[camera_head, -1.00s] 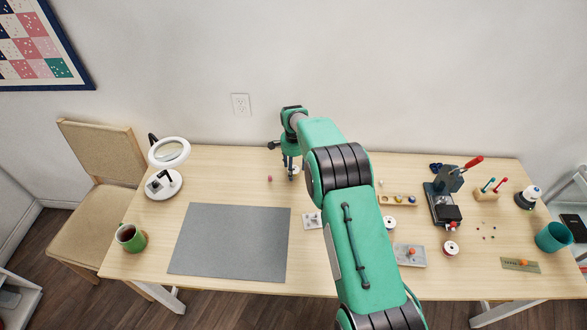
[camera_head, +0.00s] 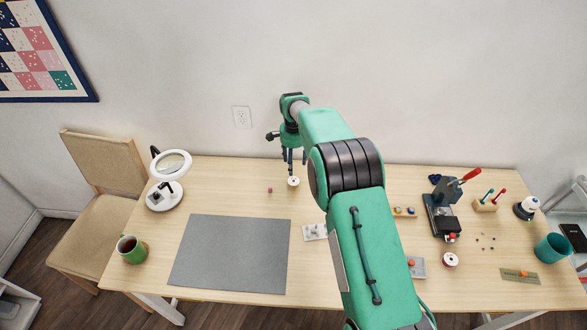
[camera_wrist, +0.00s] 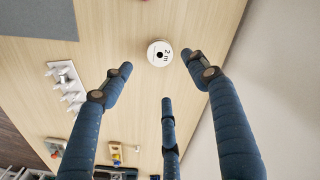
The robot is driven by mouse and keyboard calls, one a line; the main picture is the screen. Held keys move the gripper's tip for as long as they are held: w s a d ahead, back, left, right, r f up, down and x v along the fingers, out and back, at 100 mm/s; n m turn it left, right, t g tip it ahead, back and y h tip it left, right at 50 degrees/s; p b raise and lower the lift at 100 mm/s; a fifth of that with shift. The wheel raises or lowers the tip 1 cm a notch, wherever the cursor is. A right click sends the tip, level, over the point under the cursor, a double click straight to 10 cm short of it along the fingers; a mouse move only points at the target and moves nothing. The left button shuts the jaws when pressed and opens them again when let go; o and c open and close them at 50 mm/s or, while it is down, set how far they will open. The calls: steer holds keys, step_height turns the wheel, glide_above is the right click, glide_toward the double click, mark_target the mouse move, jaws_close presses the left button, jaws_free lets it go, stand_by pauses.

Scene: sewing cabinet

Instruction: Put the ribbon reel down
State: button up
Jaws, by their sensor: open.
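The ribbon reel (camera_head: 293,182), a small white disc, lies flat on the bare table toward the back. In the wrist view the reel (camera_wrist: 154,47) shows a "2 m" label and a dark centre hole. My gripper (camera_head: 294,168) is above it and pointing down. In the wrist view its fingers (camera_wrist: 158,82) are spread and empty, with the reel beyond the tips and apart from them.
A small pink ball (camera_head: 269,190) lies left of the reel. A white peg plate (camera_head: 314,232) and a grey mat (camera_head: 230,255) are nearer the front. A magnifier lamp (camera_head: 166,195) stands left. Bare table surrounds the reel. My arm hides part of the right-centre table.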

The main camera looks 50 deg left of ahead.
steer(key=shift+r, duration=0.6)
stand_by(0.7)
